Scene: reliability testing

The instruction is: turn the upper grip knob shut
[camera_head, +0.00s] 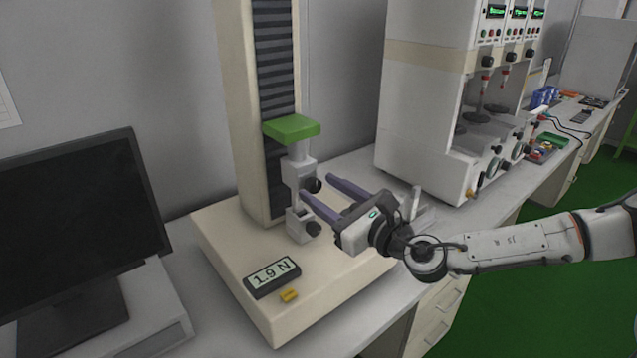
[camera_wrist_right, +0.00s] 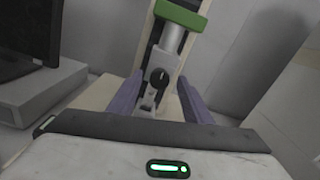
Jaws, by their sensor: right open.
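The tensile tester (camera_head: 232,110) stands on the bench with a green crosshead block (camera_head: 291,128). Below the block hangs the upper grip (camera_head: 298,169), with its black knob (camera_head: 313,185) on the right side. A lower grip (camera_head: 299,222) with another black knob (camera_head: 313,229) sits beneath it. My right gripper (camera_head: 317,190) is open, its purple fingers pointing at the grips from the right, close to the upper knob. In the right wrist view the upper knob (camera_wrist_right: 159,77) shows between and beyond the two fingers (camera_wrist_right: 159,100). I cannot tell whether a finger touches it. My left gripper is out of view.
A display reading 1.9 N (camera_head: 272,278) and a small yellow piece (camera_head: 289,295) lie on the tester's base (camera_head: 330,310). A dark monitor (camera_head: 80,230) stands at the left. A tall white machine (camera_head: 425,110) stands behind my right arm.

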